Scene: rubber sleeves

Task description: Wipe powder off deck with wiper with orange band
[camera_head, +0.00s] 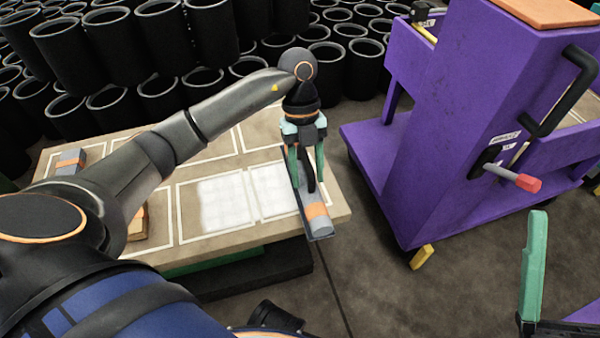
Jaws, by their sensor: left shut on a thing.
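The deck (215,254) is a beige slab marked with white-outlined rectangles. White powder (224,203) lies in one front rectangle, and a second white patch (269,190) lies in the rectangle to its right. The grey wiper with an orange band (317,212) is at the deck's right end, its near end reaching the front edge. My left gripper (306,178) is shut on the wiper from above, with green fingers on either side. I cannot tell whether the wiper touches the deck. One green finger of my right gripper (532,262) shows at lower right; the rest is out of frame.
A grey block with an orange band (70,162) lies at the deck's far left. A wooden piece (138,224) is partly hidden behind my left arm. A purple cart (460,130) with a red-tipped handle (527,183) stands right. Black tubes (162,45) crowd the back.

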